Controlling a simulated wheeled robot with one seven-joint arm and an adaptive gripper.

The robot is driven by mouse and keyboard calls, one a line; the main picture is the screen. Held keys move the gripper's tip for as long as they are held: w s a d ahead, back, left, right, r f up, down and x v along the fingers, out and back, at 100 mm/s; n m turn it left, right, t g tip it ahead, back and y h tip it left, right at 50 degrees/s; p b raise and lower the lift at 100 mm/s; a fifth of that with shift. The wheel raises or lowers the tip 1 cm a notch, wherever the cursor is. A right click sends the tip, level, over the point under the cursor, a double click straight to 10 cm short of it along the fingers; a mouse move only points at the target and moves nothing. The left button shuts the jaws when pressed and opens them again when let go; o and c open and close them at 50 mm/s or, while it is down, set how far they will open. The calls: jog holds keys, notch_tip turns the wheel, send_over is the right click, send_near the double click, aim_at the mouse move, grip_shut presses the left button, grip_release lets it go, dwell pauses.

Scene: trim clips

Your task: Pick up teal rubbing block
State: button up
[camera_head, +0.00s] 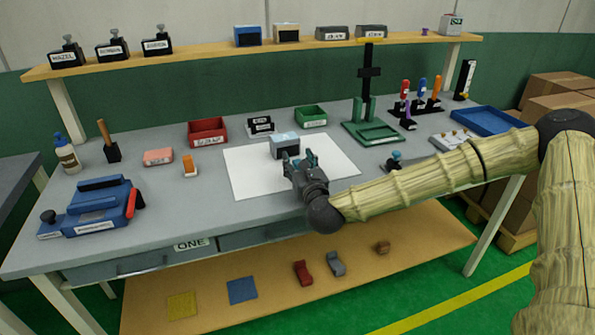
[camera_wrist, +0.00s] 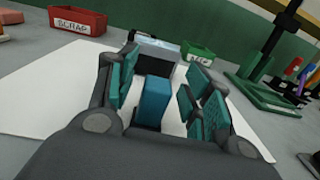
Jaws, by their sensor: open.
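The teal rubbing block (camera_wrist: 153,100) stands on the white sheet (camera_wrist: 50,105), between my gripper's two fingers in the wrist view. My gripper (camera_wrist: 160,100) is open, with a teal-padded finger on each side of the block and a visible gap on the right. Whether the left finger touches it I cannot tell. In the head view my gripper (camera_head: 300,163) is low over the sheet (camera_head: 240,175), and I cannot make out the block apart from the fingers there.
A pale blue-grey box (camera_head: 285,145) stands just beyond my gripper; it also shows in the wrist view (camera_wrist: 155,53). Red (camera_head: 208,131) and green (camera_head: 311,116) bins stand behind. A green stand (camera_head: 373,132) is at right. The sheet's left part is clear.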

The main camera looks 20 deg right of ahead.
grip_shut()
jog(key=shift+r, duration=0.15)
jog(key=shift+r, duration=0.3)
jog(key=r, duration=0.1)
jog(key=s+r+b, duration=0.1)
jog(key=shift+d+r, duration=0.1)
jog(key=shift+r, duration=0.2)
jog(key=s+d+r+p, duration=0.2)
jog(key=s+p, duration=0.3)
jog(key=s, duration=0.7)
jog(key=shift+s+d, duration=0.3)
jog(key=shift+d, duration=0.2)
jog(key=shift+s+p, duration=0.1)
jog(key=shift+p, duration=0.55)
jog(key=s+p, duration=0.1)
jog(key=p, duration=0.3)
jog(key=shift+s+d+f+p, duration=0.15)
jog(key=shift+s+p, duration=0.2)
